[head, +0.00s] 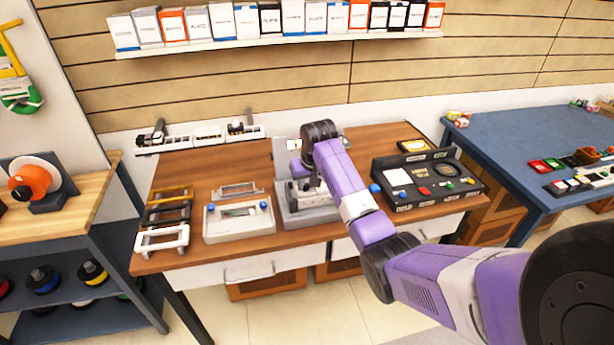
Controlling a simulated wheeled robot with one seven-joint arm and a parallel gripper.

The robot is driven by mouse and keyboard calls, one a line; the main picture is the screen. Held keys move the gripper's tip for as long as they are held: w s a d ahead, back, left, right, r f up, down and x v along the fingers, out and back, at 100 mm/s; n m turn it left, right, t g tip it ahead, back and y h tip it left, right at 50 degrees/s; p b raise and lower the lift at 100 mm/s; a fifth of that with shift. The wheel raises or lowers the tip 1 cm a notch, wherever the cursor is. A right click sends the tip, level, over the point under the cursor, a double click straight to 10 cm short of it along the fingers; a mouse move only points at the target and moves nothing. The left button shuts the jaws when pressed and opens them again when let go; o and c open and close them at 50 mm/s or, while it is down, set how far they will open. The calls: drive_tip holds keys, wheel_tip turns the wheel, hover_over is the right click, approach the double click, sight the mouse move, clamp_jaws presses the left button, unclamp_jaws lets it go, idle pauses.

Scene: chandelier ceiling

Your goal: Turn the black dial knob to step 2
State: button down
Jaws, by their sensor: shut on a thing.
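My arm reaches from the lower right to a grey device (292,218) at the middle of the wooden table. My gripper (305,186) is low over this device, in front of its upright back part, and is shut on the black dial knob. The knob itself is hidden behind my gripper and wrist. Its step marks and its angle cannot be read from here.
Left of the device stands a grey tray (240,228) with blue knobs, and several frames (162,238) lie farther left. A black panel box (428,200) stands to the right. A blue table (535,142) is beyond it.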

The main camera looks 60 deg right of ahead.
drive_tip(key=m, duration=0.1)
drive_tip(key=m+g+p, duration=0.1)
drive_tip(key=m, duration=0.1)
drive_tip(key=m+h, duration=0.1)
drive_tip(key=shift+w+a+m, duration=0.15)
drive_tip(key=shift+w+m, duration=0.1)
drive_tip(key=shift+m, duration=0.05)
drive_tip(key=shift+m+g, duration=0.9)
drive_tip(key=shift+m, duration=0.9)
drive_tip(key=c, duration=1.2)
unclamp_jaws()
drive_tip(key=shift+r, duration=0.1)
drive_tip(key=b+v, duration=0.1)
drive_tip(key=v, duration=0.6)
drive_tip(key=shift+a+r, duration=0.2)
drive_tip(key=shift+a, duration=0.05)
